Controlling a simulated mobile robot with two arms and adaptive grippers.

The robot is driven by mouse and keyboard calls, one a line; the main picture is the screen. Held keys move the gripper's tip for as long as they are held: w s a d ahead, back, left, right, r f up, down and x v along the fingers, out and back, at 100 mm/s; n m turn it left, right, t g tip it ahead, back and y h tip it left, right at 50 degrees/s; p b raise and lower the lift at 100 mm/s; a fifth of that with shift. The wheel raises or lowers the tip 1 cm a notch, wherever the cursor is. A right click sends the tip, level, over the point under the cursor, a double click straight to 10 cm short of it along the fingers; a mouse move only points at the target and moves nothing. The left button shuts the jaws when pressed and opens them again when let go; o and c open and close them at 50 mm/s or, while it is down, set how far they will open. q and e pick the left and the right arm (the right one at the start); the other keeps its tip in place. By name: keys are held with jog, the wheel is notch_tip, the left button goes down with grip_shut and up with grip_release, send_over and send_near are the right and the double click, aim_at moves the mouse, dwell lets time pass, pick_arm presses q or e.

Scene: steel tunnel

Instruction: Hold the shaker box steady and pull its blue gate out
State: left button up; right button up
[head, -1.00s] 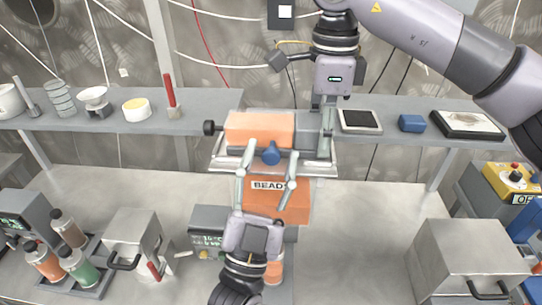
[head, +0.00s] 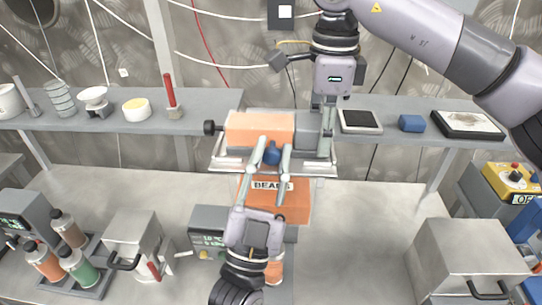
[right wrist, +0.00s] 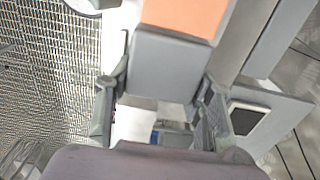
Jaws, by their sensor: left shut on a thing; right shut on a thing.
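The shaker box, orange (head: 258,130) with a grey end block (head: 308,132), lies on a light metal plate (head: 222,164) at shelf height. Its blue gate shows as a rounded blue knob (head: 272,155) at the front. My left gripper (head: 273,149) comes up from below and is shut on this knob, one finger on each side. My right gripper (head: 327,125) comes down from above and is shut on the grey end block. In the right wrist view its fingers flank the grey block (right wrist: 165,65). The gate's panel is hidden in the box.
An orange bin labelled BEADS (head: 292,205) stands just below the plate, partly behind my left gripper. A grey shelf (head: 210,108) with small items runs behind. A metal case (head: 465,255) is at right; bottles (head: 72,268) are at left.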

pick_arm(q)
grip_shut()
jog(key=shift+s, duration=1.1)
jog(key=o, duration=1)
grip_release()
jog(key=shift+f, duration=0.1)
jog(key=v, duration=1.1)
jog(key=shift+s+f, duration=0.3)
